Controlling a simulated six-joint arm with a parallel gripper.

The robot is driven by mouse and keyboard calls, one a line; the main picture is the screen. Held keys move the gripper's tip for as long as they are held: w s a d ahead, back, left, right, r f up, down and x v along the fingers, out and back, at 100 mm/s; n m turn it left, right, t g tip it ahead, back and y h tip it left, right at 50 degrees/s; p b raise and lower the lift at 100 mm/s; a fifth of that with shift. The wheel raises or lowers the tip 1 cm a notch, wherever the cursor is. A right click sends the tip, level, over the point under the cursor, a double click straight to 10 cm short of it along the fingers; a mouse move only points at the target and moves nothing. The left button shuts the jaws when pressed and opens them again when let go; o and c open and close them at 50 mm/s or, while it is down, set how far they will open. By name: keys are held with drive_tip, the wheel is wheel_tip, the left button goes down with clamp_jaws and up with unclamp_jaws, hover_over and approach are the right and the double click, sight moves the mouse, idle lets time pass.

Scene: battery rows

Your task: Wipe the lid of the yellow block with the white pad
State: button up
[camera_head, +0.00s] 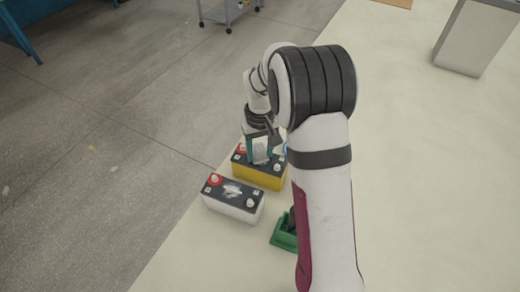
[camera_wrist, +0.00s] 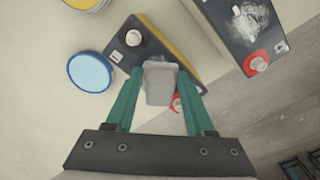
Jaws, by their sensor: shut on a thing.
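The yellow block (camera_head: 259,175) stands on the pale table and has a dark lid with a red-ringed terminal and a pale one. In the wrist view its dark lid (camera_wrist: 126,51) lies beneath my gripper, with a yellow edge along one side. My gripper (camera_head: 261,147), with teal fingers in the wrist view (camera_wrist: 160,80), is shut on the white pad (camera_wrist: 160,88). The pad is over the middle of the lid and hides that part. I cannot tell whether it touches the lid.
A white block (camera_head: 234,205) with a smudged dark lid stands in front of the yellow one. A green holder (camera_head: 284,240) is partly behind my arm. A blue-rimmed round thing (camera_wrist: 90,73) and a yellow round thing (camera_wrist: 86,3) are nearby. The table's left edge is close.

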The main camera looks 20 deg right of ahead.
drive_tip(key=shift+f, duration=0.2)
drive_tip(key=shift+d, duration=0.1)
drive_tip(key=shift+s+d, duration=0.3)
drive_tip(key=shift+s, duration=0.05)
idle(0.4)
drive_tip(key=shift+w+a, duration=0.7)
drive_tip(key=shift+a, duration=0.15)
drive_tip(key=shift+s+d, duration=0.1)
